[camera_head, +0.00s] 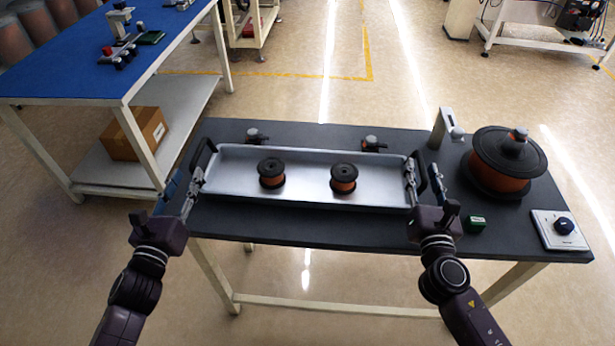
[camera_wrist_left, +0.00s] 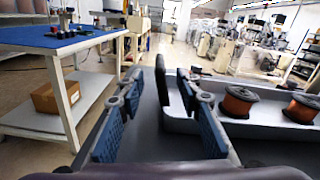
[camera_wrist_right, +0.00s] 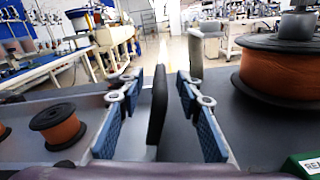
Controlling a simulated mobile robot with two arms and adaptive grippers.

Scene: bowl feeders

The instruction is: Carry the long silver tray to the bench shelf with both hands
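The long silver tray (camera_head: 310,194) lies on the dark table, with a black handle at each end and two black-and-copper spools (camera_head: 271,173) (camera_head: 343,178) standing in it. My left gripper (camera_head: 189,192) is at the tray's left end. Its blue-padded fingers (camera_wrist_left: 160,115) are apart, with the black left handle (camera_wrist_left: 162,82) showing between them. My right gripper (camera_head: 417,186) is at the right end, fingers (camera_wrist_right: 158,115) apart on either side of the black right handle (camera_wrist_right: 157,105), with gaps visible. The blue-topped bench at the left has a pale lower shelf (camera_head: 100,172).
The dark table (camera_head: 330,233) also holds a large copper spool (camera_head: 505,160), a grey post device (camera_head: 442,128), a green block (camera_head: 475,223) and a white panel with a dark knob (camera_head: 560,229). A cardboard box (camera_head: 135,133) occupies part of the bench shelf. Floor is clear behind the table.

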